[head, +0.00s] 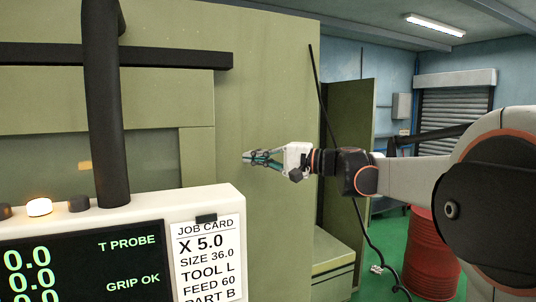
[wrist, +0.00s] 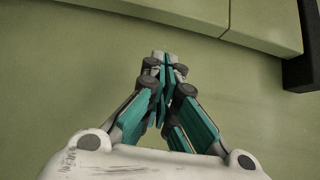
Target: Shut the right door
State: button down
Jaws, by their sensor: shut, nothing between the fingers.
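A large flat green panel (head: 262,75) fills the middle of the head view. It also fills most of the wrist view (wrist: 55,75). To its left is a raised green frame (head: 198,150) around a recessed pane. I cannot tell for sure which panel is the right door, nor how far it stands open. My gripper (head: 247,157) points left across the flat panel, just right of the raised frame. Its fingers are together with nothing between them, as the wrist view (wrist: 165,62) shows. I cannot tell whether the tips touch the panel.
A black rail (head: 170,57) crosses above the frame. A control screen with a job card (head: 207,260) and a black post (head: 102,110) block the lower left. A darker upright green panel (head: 352,125), a hanging black cable (head: 371,243) and a red drum (head: 432,255) are at right.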

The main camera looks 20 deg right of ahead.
jog(key=x, duration=0.3)
jog(key=shift+w+a+r+p, duration=0.1)
jog(key=shift+w+a+p, duration=0.1)
jog(key=shift+p, duration=0.2)
jog(key=a, duration=0.2)
jog(key=a+p, duration=0.1)
jog(key=shift+s+a, duration=0.25)
jog(key=shift+s, duration=0.05)
jog(key=shift+w, duration=0.15)
jog(key=shift+a, duration=0.15)
